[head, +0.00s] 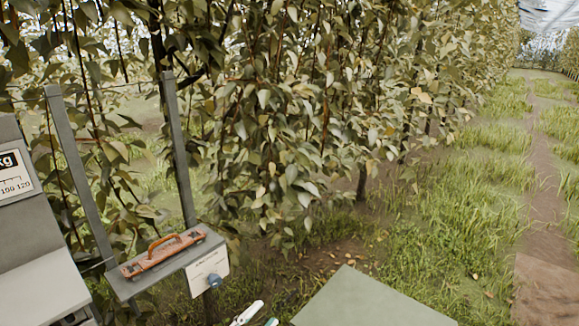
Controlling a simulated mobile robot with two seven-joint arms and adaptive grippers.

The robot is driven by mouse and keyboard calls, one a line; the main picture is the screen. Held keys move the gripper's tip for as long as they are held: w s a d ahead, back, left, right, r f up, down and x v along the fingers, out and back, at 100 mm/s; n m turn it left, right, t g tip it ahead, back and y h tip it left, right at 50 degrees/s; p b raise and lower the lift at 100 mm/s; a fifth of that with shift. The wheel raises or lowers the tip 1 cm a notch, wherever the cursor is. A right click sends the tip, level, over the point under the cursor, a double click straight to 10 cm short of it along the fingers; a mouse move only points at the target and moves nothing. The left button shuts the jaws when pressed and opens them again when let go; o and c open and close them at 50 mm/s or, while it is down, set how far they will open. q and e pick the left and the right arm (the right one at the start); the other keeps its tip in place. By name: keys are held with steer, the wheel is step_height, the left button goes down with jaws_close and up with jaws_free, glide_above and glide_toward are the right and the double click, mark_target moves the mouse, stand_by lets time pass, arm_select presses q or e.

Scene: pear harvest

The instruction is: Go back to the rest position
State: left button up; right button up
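Only a small dark part, which seems to belong to my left gripper (78,318), shows at the bottom left edge, below the pale ledge of a scale. Its fingertips are not clear, so I cannot tell whether it is open or holds anything. My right gripper is not in view. The rest position itself is not marked by anything in view.
A grey scale (32,225) marked "kg" stands at the left. Beside it a grey shelf (128,288) on posts carries an orange-handled tool (163,255). White and teal handles (247,313) and a grey-green panel (370,302) show below. Leafy trees stand behind; a grassy lane runs right.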

arm_select(q)
steer(key=s+a+f+n+g+y, duration=0.1)
steer(key=s+a+f+n+y, duration=0.2)
steer(key=f, duration=0.4)
steer(key=s+a+f+n+g+y, duration=0.2)
steer(key=s+a+f+n+y, duration=0.1)
steer(key=s+a+f+n, duration=0.2)
steer(key=s+a+f+n+g+y, duration=0.2)
steer(key=s+a+f+n+y, duration=0.1)
steer(key=s+a+f, duration=0.4)
step_height(320, 180, down, 4)
steer(key=shift+s+f+n+y, duration=0.1)
steer(key=shift+s+n+y, duration=0.2)
steer(key=shift+s+n, duration=0.55)
steer(key=shift+s+m, duration=0.2)
steer(key=shift+m, duration=0.05)
